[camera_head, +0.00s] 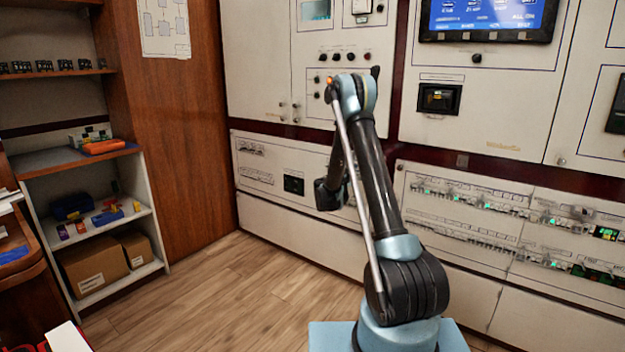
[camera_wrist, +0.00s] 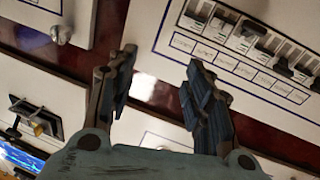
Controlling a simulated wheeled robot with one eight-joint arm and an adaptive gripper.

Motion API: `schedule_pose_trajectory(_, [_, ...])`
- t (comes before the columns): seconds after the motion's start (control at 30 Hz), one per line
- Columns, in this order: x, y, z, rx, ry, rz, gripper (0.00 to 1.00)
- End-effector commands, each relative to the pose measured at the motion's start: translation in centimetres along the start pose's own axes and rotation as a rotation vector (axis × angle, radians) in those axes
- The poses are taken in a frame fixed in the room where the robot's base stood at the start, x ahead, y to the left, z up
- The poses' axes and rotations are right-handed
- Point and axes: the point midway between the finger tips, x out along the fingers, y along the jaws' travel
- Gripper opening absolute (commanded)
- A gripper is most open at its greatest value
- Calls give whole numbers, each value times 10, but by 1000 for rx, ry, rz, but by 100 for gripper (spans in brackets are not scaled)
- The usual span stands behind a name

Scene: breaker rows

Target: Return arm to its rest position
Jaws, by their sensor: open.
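My gripper (camera_wrist: 158,95) shows in the wrist view with its two dark fingers spread apart and nothing between them. It points at the cabinet front, where a row of breaker switches (camera_wrist: 250,38) lies beyond the right finger. In the head view my arm (camera_head: 375,180) rises from its base and bends over at the top towards the cabinets. The gripper itself is hidden or hard to make out there, behind the arm links.
Cream cabinets (camera_head: 255,60) line the back wall. Breaker rows (camera_head: 480,210) with green lights run along the lower right panels. A screen (camera_head: 487,14) sits above. A shelf unit (camera_head: 155,225) with boxes stands at the left. The wooden floor (camera_head: 215,290) between is clear.

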Motion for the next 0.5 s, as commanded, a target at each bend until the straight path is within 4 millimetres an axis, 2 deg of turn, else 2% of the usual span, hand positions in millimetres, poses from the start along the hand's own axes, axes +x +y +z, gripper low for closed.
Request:
schedule_pose_trajectory(0.03, [0,11,-10,-12,-26,9,47])
schedule_pose_trajectory(0.2, [-2,45,-31,-55,-122,33,47])
schedule_pose_trajectory(0.5, [-19,107,-59,-132,-296,50,47])
